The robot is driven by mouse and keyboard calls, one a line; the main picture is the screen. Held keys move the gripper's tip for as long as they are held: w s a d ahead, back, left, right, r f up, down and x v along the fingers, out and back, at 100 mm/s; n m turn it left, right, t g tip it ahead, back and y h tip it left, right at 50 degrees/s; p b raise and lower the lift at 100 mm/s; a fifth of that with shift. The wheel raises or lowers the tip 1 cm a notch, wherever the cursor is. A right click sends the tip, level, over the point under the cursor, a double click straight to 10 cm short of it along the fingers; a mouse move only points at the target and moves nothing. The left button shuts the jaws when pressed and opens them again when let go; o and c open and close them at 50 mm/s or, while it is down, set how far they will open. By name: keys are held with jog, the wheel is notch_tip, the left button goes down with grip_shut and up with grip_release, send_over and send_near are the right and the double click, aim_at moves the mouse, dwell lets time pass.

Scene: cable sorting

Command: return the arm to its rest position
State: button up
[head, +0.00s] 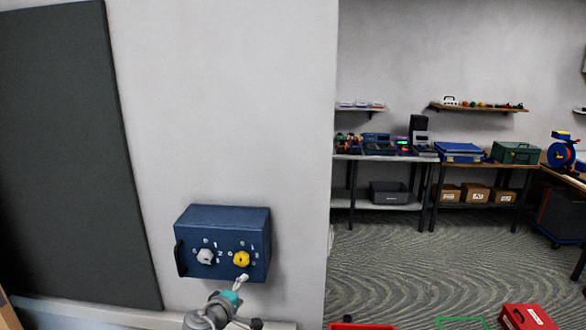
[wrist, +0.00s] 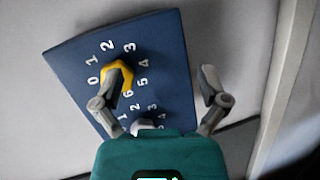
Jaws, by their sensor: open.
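My arm reaches up from the bottom of the head view, with my gripper (head: 242,278) at the lower front of a blue box (head: 222,218).
A dark panel (head: 75,150) hangs on the wall at left. At right, beyond the wall's edge, stand worktables (head: 385,157) with cases and devices. A red case (head: 527,318) and a green frame (head: 462,323) are at the lower right. Patterned floor (head: 400,260) is clear between.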

jog(key=d+f+m+g+h, duration=0.1)
jog(key=d+f+m+g, duration=0.25)
jog(key=d, duration=0.55)
jog(key=d+f+m+g, duration=0.3)
jog(key=d+f+g, duration=0.15)
jog(key=d, duration=0.45)
jog(key=s+d+f+m+g+y, duration=0.3)
jog(key=s+d, duration=0.1)
jog(key=d, duration=0.2)
jog(key=s+d+f+m+g+y, duration=0.2)
jog(key=s+d+m+g, duration=0.1)
jog(key=s+d, duration=0.2)
jog(key=shift+d+f+y, duration=0.4)
jog(key=shift+d, duration=0.55)
